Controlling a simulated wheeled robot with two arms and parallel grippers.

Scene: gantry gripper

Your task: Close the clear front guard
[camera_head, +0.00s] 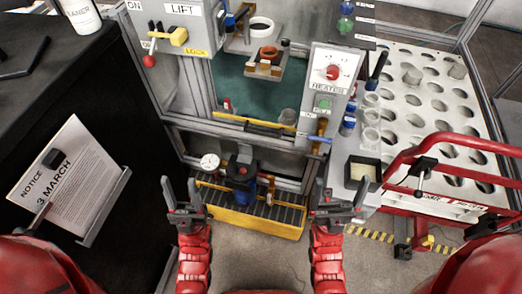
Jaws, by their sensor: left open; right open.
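The machine's front has a framed opening with a teal interior (240,92). A yellow bar (256,123) runs along the opening's lower edge. The clear front guard is hard to make out because it is transparent, and I cannot tell its exact position. My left gripper (181,190) is open and empty, below and left of the opening. My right gripper (343,192) is open and empty, below and right of it. Both are apart from the yellow bar.
A lift box (182,12) with a red-knobbed lever (149,60) is upper left. A heater panel (331,75) is on the right. A yellow grated tray (255,221) lies low between my grippers. A red rail (450,145) and perforated rack (440,90) stand right.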

